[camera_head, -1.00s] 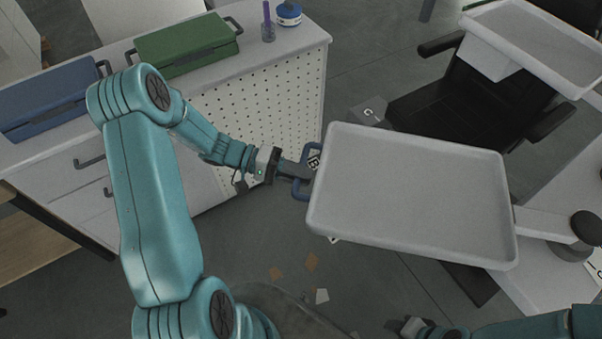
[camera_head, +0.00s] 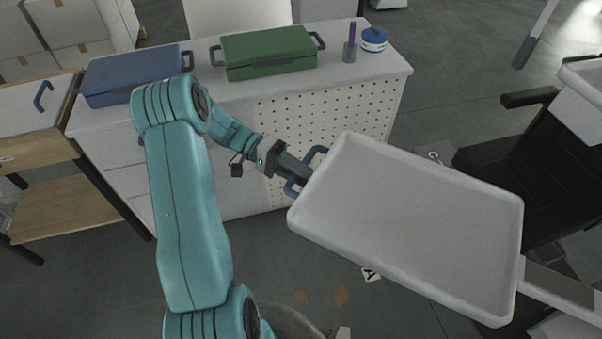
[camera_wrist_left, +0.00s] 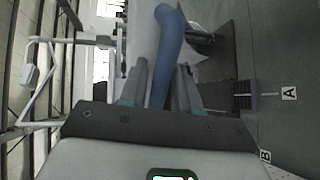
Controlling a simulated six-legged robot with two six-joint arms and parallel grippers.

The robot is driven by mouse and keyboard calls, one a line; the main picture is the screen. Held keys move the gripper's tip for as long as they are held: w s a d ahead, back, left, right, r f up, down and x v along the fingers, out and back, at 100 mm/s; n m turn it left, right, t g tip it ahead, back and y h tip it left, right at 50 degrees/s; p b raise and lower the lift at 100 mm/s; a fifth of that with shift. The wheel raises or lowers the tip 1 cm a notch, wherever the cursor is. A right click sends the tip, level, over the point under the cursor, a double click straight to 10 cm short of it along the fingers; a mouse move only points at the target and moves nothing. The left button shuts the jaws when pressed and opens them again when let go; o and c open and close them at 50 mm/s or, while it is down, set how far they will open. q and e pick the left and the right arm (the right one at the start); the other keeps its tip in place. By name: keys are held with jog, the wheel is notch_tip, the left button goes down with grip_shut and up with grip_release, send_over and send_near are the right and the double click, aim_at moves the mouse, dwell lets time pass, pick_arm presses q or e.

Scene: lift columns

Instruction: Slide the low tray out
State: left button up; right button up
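A pale grey shallow tray (camera_head: 410,225) fills the right middle of the head view, level and empty. A blue bar handle (camera_head: 318,153) stands at its left end. My left gripper (camera_head: 298,172) reaches that handle from the left. In the left wrist view the blue handle (camera_wrist_left: 168,55) runs between the two fingers of my left gripper (camera_wrist_left: 163,80), which look closed about it. An arm-like support (camera_head: 562,284) meets the tray's right side. My right gripper is not in view.
A white counter (camera_head: 230,88) carries a blue case (camera_head: 135,72), a green case (camera_head: 268,52) and a blue-lidded pot (camera_head: 373,40). A black chair (camera_head: 520,165) stands behind the tray. Part of another pale tray (camera_head: 585,100) shows at right. Scraps lie on the floor below.

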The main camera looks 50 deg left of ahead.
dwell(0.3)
pick_arm(q)
jog(key=p+v, duration=0.9)
jog(key=v, duration=0.7)
jog(key=shift+s+a+p, duration=0.15)
jog(key=shift+s+p, duration=0.05)
jog(key=shift+p, duration=0.2)
